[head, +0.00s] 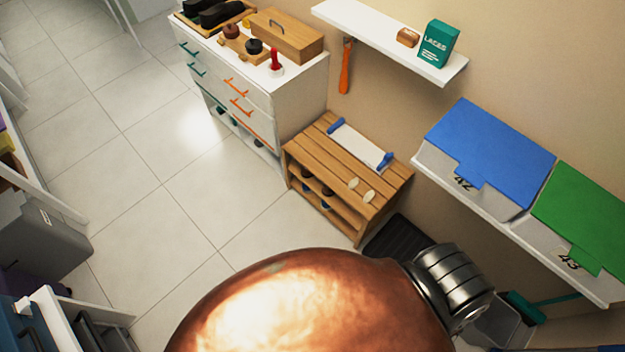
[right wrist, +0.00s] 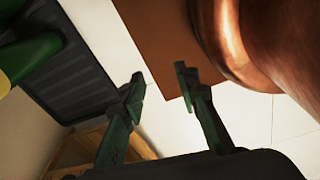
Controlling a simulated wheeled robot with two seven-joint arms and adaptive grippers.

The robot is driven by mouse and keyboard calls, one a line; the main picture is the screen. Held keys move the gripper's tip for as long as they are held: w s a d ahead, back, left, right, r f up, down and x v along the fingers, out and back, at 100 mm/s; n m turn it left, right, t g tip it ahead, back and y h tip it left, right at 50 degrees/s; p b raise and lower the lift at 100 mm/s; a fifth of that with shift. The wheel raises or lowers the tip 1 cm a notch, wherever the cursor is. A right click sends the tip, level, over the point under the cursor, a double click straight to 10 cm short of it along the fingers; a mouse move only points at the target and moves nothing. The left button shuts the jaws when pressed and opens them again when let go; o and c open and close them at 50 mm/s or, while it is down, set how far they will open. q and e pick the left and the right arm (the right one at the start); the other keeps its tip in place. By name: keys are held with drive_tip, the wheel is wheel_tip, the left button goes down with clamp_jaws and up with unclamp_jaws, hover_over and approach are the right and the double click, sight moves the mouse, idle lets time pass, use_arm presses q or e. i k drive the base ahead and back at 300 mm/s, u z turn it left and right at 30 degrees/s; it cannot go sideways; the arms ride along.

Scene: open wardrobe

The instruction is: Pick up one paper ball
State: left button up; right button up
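I cannot make out a paper ball in either view. Beyond the fingers are a brown flat panel (right wrist: 160,40) and pale floor. My right gripper does not show in the head view. My left gripper is in neither view.
The wooden bench (head: 330,150) has open shelves. A white drawer cabinet (head: 255,90) stands beside it. Blue-lidded (head: 490,150) and green-lidded (head: 590,215) boxes stand on a right shelf. A dark ribbed tray (right wrist: 70,75) is near my right gripper. Tiled floor (head: 150,160) is clear at left.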

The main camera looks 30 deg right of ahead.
sight(354, 182)
drive_tip(key=u, duration=0.2)
drive_tip(key=i, duration=1.35)
drive_tip(key=z, duration=3.7)
